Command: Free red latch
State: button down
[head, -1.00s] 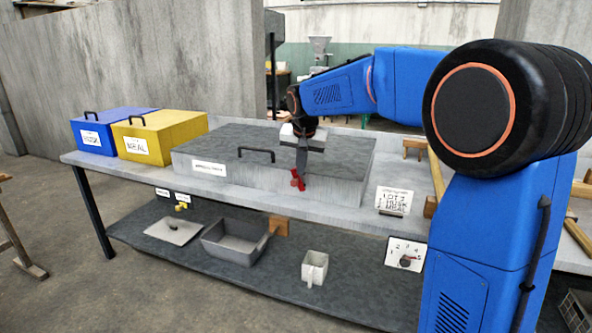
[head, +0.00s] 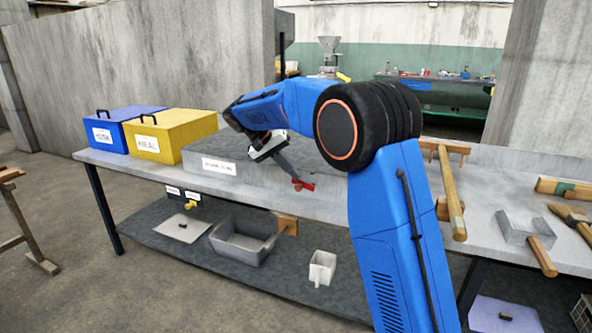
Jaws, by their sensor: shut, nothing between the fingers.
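The red latch (head: 304,186) is on the front face of the long grey box (head: 215,152), near its right part. It lies close to level, its longer end pointing right. My gripper (head: 293,177) is shut and empty, slanting down from the upper left. Its tips are at the latch's left end; I cannot tell whether they touch it. My arm hides the box's lid handle and right end.
A blue box (head: 103,134) and a yellow box (head: 165,138) stand left on the bench. Wooden-handled tools, including a mallet (head: 450,195), lie to the right.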

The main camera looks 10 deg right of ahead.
jog(key=shift+w+a+f, duration=0.2)
jog(key=shift+a+f, duration=0.05)
jog(key=shift+f, duration=0.2)
jog(key=shift+w+a+f, duration=0.15)
jog(key=shift+a+f, duration=0.05)
jog(key=shift+f, duration=0.4)
